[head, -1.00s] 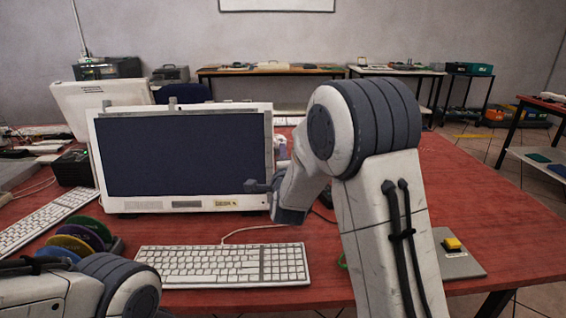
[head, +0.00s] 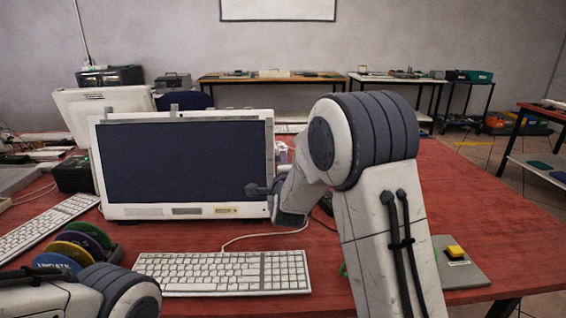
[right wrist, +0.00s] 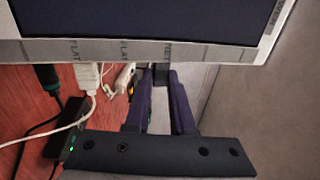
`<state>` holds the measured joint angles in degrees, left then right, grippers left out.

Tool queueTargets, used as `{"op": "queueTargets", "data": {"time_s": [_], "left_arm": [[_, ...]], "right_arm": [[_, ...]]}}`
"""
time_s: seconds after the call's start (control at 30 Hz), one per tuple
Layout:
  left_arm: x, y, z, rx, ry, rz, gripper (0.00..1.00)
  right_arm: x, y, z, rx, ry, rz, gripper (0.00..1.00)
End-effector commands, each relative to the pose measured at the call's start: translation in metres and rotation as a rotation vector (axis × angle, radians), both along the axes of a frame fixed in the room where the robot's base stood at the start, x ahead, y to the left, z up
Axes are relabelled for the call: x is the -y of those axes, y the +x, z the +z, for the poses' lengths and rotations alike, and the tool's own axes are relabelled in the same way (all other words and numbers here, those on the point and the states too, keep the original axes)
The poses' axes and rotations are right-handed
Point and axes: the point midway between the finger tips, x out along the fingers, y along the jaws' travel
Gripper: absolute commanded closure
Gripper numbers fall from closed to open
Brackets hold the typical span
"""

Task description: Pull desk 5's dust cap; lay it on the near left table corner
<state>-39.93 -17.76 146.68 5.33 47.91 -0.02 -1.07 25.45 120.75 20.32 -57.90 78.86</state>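My right gripper (right wrist: 160,78) has two dark fingers with a narrow gap between them, below the monitor's edge in the right wrist view. A small dark block (right wrist: 161,72) shows between the fingertips; I cannot tell whether it is the dust cap or whether the fingers press on it. In the head view my right arm reaches to the lower right side of the monitor (head: 185,165), and the wrist hides most of that spot. My left arm shows at the lower left, but its gripper is out of view. No desk number is readable.
A white keyboard (head: 222,272) lies before the monitor on the red table (head: 500,220). Coloured discs (head: 75,250) stand at left; a grey plate with a yellow button (head: 455,252) lies at right. White plugs (right wrist: 88,75) and a black adapter (right wrist: 72,130) lie near my right fingers.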

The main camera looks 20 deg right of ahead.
Motion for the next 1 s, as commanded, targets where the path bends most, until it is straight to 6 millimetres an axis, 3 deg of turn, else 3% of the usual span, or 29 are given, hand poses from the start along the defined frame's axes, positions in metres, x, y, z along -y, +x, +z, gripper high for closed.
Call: {"op": "queueTargets", "data": {"time_s": [0.03,0.07,1.0], "left_arm": [[0.0,0.0,0.0,0.0,0.0,0.0,0.5],[0.0,0.0,0.0,0.0,0.0,0.0,0.5],[-0.0001,0.0,-0.0048,0.0,0.0,0.0,0.5]], "right_arm": [[0.0001,-0.0001,-0.0002,0.0,0.0,0.0,0.93],[0.0001,-0.0001,-0.0003,0.0,0.0,0.0,1.0],[0.0097,-0.0026,-0.0008,0.0,0.001,-0.002,1.0]]}}
